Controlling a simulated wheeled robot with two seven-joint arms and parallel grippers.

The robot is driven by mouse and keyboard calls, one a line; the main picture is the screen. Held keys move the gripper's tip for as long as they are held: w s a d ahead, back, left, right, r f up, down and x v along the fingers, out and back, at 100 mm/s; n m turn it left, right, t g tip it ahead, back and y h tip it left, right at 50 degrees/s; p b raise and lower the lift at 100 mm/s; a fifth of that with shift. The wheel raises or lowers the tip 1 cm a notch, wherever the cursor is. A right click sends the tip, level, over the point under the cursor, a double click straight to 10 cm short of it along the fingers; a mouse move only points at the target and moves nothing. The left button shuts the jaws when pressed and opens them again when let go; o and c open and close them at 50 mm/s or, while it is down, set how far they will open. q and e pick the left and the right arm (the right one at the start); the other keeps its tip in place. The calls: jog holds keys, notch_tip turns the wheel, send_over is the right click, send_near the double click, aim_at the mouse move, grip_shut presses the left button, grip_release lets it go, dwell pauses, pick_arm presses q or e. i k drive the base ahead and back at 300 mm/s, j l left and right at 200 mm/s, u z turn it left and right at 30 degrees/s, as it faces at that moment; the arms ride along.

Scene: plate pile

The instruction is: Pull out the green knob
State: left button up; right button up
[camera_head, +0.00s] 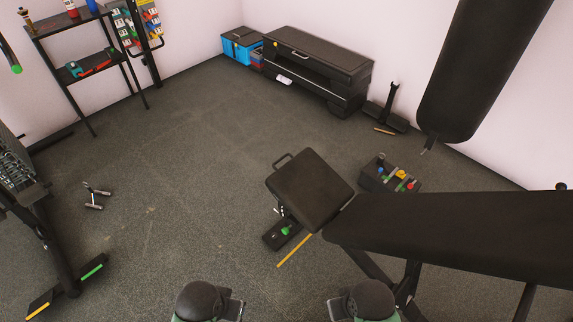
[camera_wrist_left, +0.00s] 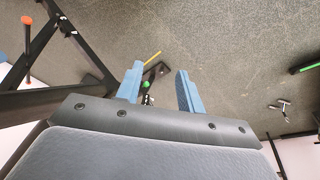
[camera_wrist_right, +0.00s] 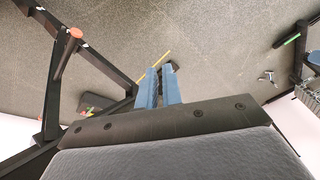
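The green knob (camera_head: 285,230) is small and sits low on the dark frame of the bench, under the tilted black seat pad (camera_head: 310,188). It also shows in the left wrist view (camera_wrist_left: 147,84), far beyond the fingers and in line with the gap between them. My left gripper (camera_wrist_left: 158,80) is open and empty, with its blue fingers well apart. My right gripper (camera_wrist_right: 160,78) shows a narrow gap between its blue fingers and nothing held. The knob cannot be made out for certain in the right wrist view. Neither gripper's fingers show in the head view.
A long black bench pad (camera_head: 460,232) extends right from the seat. A black box with coloured items (camera_head: 390,178) stands behind it. A punching bag (camera_head: 480,70) hangs at upper right. A yellow bar (camera_head: 294,251) lies near the knob. The floor to the left is largely clear.

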aim_at(285, 230)
jog(key=i, duration=0.55)
jog(key=j+z, duration=0.25)
jog(key=j, duration=0.25)
jog(key=j+z, duration=0.25)
jog(key=j, duration=0.25)
jog(key=k+l, duration=0.1)
jog(key=k, duration=0.3)
jog(key=k+l, duration=0.15)
jog(key=k, duration=0.25)
